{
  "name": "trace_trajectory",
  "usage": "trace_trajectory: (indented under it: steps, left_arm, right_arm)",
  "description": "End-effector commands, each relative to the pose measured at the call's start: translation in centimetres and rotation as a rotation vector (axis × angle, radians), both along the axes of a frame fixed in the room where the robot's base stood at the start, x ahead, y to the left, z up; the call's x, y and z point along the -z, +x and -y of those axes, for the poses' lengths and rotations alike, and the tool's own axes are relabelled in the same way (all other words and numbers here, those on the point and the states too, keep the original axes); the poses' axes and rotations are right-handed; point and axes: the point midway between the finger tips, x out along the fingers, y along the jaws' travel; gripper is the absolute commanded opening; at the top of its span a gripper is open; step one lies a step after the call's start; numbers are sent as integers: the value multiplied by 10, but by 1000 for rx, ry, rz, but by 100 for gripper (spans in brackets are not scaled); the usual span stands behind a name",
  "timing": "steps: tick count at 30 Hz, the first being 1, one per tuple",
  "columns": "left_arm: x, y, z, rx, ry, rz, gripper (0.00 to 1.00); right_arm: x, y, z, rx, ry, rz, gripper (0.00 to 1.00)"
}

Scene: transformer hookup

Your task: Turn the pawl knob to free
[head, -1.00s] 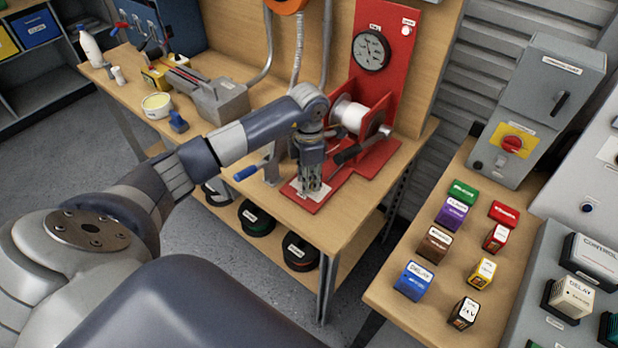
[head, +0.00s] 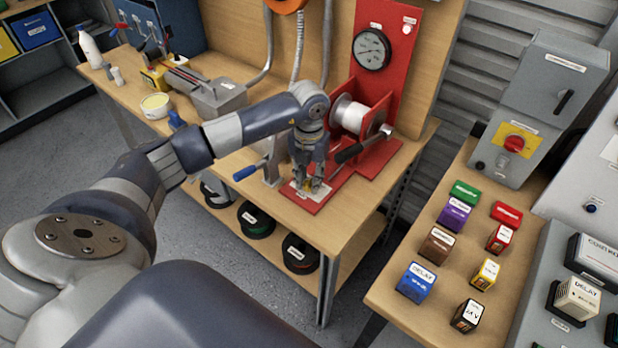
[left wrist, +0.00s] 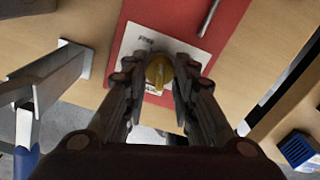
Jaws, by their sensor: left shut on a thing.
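The yellow pawl knob (left wrist: 159,72) sits on a white label plate (left wrist: 150,45) on the red base of the winch stand. In the left wrist view the fingers of my left gripper (left wrist: 160,78) are on both sides of the knob, shut on it. In the head view my left gripper (head: 309,186) points down at the front of the red base (head: 325,199), with a bit of yellow between its fingertips. The print on the plate is too small to read. My right gripper is not in view.
Behind the gripper stand a white spool (head: 349,115), a black-handled crank (head: 350,153) and a red panel with a gauge (head: 371,50). A blue-handled lever (head: 246,173) is just left. Colored relay blocks (head: 414,282) stand on the right table.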

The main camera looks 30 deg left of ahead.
Motion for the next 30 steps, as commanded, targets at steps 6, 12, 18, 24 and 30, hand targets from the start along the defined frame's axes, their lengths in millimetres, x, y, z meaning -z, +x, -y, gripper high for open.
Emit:
trace_trajectory:
  steps: [6,12,18,24,30]
  left_arm:
    - [0,0,0,-192,1,1,1]
    - [0,0,0,-335,0,1,1]
    - [0,0,0,-433,0,1,1]
    - [0,0,0,-482,0,1,1]
    - [0,0,0,-497,0,1,1]
  right_arm:
    - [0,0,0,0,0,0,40]
    - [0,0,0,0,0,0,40]
    - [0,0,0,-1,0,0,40]
    - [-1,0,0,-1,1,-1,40]
    - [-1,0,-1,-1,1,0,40]
